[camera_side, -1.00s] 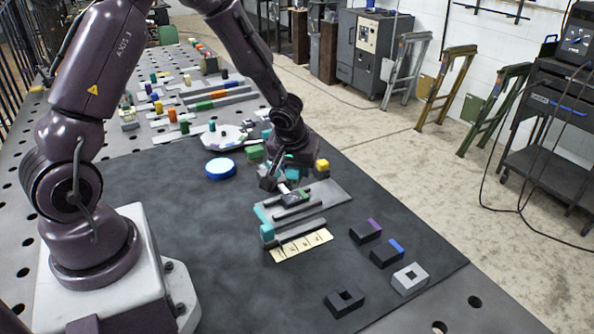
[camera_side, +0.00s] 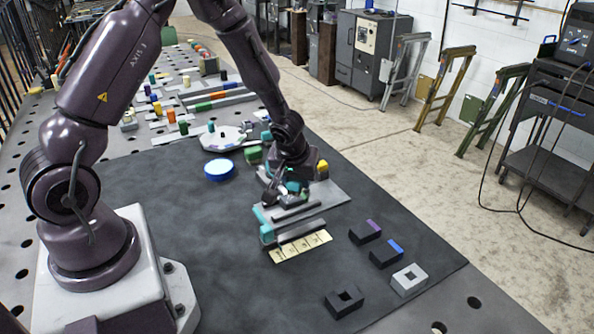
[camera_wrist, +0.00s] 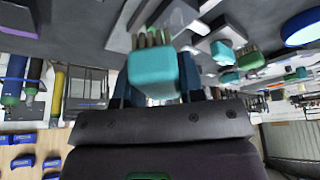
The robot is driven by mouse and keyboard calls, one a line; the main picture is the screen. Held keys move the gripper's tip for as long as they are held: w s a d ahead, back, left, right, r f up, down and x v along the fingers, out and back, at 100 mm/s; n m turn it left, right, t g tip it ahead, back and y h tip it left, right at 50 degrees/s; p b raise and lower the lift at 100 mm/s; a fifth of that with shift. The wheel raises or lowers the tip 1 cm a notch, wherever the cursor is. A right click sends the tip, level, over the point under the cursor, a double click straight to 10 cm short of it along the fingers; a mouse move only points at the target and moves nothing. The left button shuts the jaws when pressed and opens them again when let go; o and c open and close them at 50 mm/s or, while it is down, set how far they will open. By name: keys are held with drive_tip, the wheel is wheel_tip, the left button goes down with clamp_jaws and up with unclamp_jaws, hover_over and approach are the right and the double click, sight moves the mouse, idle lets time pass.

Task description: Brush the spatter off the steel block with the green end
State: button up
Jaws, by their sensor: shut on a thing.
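My gripper (camera_side: 284,192) is low over the grey plate with raised steel bars (camera_side: 335,196) in the side view. In the wrist view my gripper (camera_wrist: 153,85) is shut on a teal block-shaped brush end (camera_wrist: 153,73) with tan bristles (camera_wrist: 151,39) at its far side. The bristles point toward the grey metal pieces (camera_wrist: 120,38). I cannot tell whether they touch them. A green end of the held tool is not clear, and no spatter can be made out. Which grey piece is the steel block is unclear.
A teal block (camera_side: 267,233) sits at the left end of the near bar, by a cream marked strip (camera_side: 300,246). A green block (camera_side: 253,155), a blue disc (camera_side: 219,169) and a yellow block (camera_side: 322,165) are nearby. Dark blocks (camera_side: 345,301) lie in front. The mat's left side is clear.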

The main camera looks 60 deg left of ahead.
sight(290, 197)
drive_tip(key=shift+f, duration=2)
drive_tip(key=shift+a+f, duration=0.65)
drive_tip(key=shift+a, duration=0.95)
drive_tip(key=shift+a+r, duration=0.2)
drive_tip(key=shift+a, duration=0.9)
drive_tip(key=shift+a+f, duration=0.25)
drive_tip(key=shift+a, duration=0.05)
drive_tip(key=shift+d+r, duration=0.25)
drive_tip(key=shift+d, duration=0.4)
drive_tip(key=shift+d+f, duration=0.2)
drive_tip(key=shift+d, duration=0.15)
drive_tip(key=shift+d+r, duration=0.1)
drive_tip(key=shift+d, duration=1.85)
drive_tip(key=shift+s+a, duration=0.1)
drive_tip(key=shift+s, duration=0.05)
drive_tip(key=shift+a+r, duration=0.1)
drive_tip(key=shift+a, duration=2.65)
drive_tip(key=shift+d+f, duration=0.25)
drive_tip(key=shift+d, duration=0.4)
drive_tip(key=shift+d+r, duration=0.15)
drive_tip(key=shift+d, duration=2.05)
drive_tip(key=shift+r, duration=3.95)
